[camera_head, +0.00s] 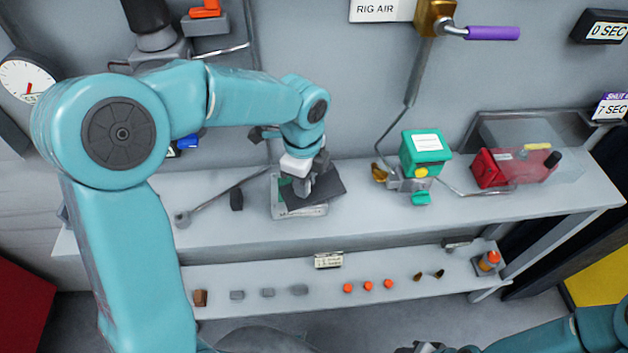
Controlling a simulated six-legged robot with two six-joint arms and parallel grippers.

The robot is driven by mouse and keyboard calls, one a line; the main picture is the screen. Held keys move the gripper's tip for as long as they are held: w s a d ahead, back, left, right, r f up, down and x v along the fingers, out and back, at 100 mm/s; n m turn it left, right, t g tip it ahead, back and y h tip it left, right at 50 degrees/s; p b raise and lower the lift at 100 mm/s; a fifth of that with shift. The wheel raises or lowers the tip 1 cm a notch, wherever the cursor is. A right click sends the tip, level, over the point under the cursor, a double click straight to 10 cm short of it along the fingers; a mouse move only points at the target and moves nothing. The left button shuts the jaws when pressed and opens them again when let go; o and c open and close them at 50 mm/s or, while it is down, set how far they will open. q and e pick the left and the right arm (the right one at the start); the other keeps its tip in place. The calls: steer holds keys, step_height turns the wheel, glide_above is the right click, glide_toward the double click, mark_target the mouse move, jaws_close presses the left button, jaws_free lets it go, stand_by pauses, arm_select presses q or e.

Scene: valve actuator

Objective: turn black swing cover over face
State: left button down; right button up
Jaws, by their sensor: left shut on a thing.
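A black swing cover (325,192) lies at an angle over a grey-green block-shaped device (300,210) on the upper bench, left of its middle. Part of the device's top shows at the cover's left side. My left gripper (303,187) reaches down from above and is shut on the cover near its left part. The fingertips partly hide the contact and the face beneath. My right arm shows at the lower right, and its gripper (425,348) is cut by the bottom edge, so its jaws are unclear.
The upper bench (235,228) also holds a long-handled tool (215,200), a teal box with fittings (425,153) and a red unit under a clear cover (490,168). A lower shelf (320,287) carries several small parts. Bare bench lies between the device and the teal box.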

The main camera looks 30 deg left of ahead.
arm_select(q)
steer(key=shift+a+m, duration=0.5)
steer(key=shift+m, duration=0.1)
steer(key=shift+w+a+p, duration=0.2)
steer(key=shift+a+p, duration=0.1)
steer(key=shift+a, duration=0.05)
steer(key=shift+w+a, duration=0.1)
steer(key=shift+a, duration=0.1)
steer(key=c, duration=1)
jaws_free()
steer(key=shift+w+f, duration=0.1)
